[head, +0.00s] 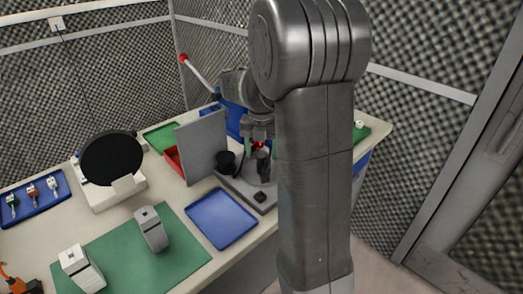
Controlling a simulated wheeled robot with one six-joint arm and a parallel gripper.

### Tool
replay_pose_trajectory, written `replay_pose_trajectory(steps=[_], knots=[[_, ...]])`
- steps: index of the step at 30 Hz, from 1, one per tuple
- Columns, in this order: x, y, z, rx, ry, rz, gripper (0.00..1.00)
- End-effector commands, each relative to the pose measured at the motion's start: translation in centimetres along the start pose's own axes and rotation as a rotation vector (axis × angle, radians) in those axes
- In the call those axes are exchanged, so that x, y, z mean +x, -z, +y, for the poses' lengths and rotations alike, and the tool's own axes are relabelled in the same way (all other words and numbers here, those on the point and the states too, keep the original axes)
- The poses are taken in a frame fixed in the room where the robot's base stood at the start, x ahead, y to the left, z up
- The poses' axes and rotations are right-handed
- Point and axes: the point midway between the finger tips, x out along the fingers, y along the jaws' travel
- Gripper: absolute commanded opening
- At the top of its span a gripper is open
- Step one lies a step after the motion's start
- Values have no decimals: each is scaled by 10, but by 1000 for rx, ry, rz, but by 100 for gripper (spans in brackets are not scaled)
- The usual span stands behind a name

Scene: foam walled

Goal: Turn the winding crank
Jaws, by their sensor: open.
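A grey winding device with a dark base (262,200) stands on the bench, left of my large arm link. A black round part (226,162) sits on its left side. A dark upright part (263,163) stands near its middle, and a small red part (257,146) shows at the top. I cannot clearly tell which part is the crank handle. My gripper (258,139) is open, pointing down just above the red part. Whether it touches it cannot be seen. My arm hides the device's right side.
A grey upright panel (202,146) stands close left of the device. A blue tray (221,218) lies in front. A red-tipped rod (199,76) rises behind. A black disc on a white stand (111,158) and a green mat (115,255) are further left.

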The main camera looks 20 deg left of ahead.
Motion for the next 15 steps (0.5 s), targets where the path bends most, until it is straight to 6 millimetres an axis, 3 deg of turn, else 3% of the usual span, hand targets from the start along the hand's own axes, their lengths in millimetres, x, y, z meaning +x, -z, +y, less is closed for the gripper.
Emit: replay_pose_trajectory(steps=[7, 13, 15], knots=[[0, 0, 0, 0, 0, 0, 56], [0, 0, 0, 0, 0, 0, 16], [0, 0, 0, 0, 0, 0, 13]])
